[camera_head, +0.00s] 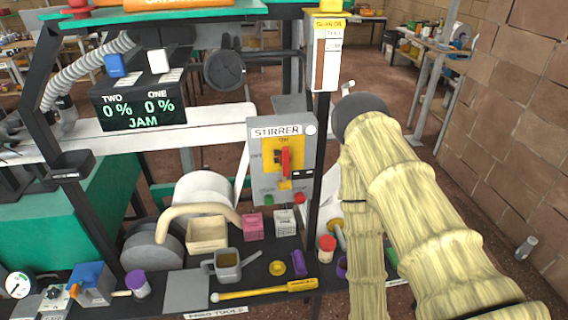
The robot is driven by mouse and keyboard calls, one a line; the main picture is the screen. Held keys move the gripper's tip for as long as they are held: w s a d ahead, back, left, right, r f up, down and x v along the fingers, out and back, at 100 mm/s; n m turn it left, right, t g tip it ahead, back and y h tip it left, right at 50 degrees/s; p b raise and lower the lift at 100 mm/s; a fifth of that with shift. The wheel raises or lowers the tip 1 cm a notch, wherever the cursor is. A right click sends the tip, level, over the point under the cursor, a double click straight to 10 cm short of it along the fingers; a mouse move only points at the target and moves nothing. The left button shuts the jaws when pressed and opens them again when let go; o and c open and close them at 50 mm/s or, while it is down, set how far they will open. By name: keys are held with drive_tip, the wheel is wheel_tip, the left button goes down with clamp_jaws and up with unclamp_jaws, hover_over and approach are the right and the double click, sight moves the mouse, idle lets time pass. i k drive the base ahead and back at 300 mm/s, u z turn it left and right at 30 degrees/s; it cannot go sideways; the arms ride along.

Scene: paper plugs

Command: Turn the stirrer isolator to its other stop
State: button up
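The stirrer isolator (262,182) is a grey box labelled "STIRRER", standing upright at the middle of the view. Its red handle (286,163) sits on a yellow plate (269,151) and stands about upright. Small lettering shows above the plate's middle and at its left, too small to read surely. A green button and a red button are low on the box. My arm, in a beige sleeve, rises at the right, bends at a dark joint and comes down right of the isolator. My gripper is not in view, and nothing of mine is seen touching the handle.
A dark post with a labelled board (326,60) stands just right of the isolator. A display (143,108) reads "JAM". A brick wall is at right.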

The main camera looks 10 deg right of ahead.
sight(284, 159)
drive_tip(key=z, duration=1.5)
drive_tip(key=k, duration=0.85)
drive_tip(key=u, duration=0.85)
drive_tip(key=i, duration=0.5)
drive_tip(key=u, duration=0.05)
